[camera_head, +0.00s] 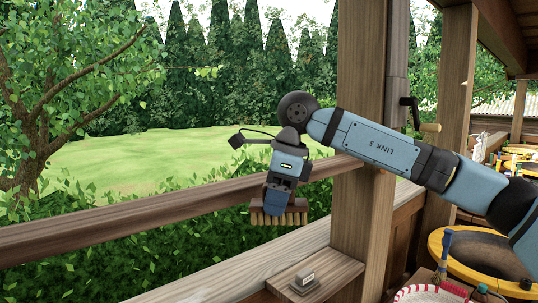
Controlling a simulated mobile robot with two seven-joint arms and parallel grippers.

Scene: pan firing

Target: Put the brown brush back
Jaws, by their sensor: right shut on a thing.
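The brown brush (259,209), a flat block with pale bristles pointing down, hangs under my right gripper (277,196). My right gripper is shut on the top of the brush and holds it in the air, near the wooden railing. The part of the brush between the fingers is hidden. The brush is roughly level. My left gripper is not in view.
A thick wooden post (359,230) stands just right of the brush. A wooden ledge (335,265) below carries a small grey block (304,283). At lower right are a yellow-rimmed round pan (437,244) and a red-and-white bowl (405,294) with brushes.

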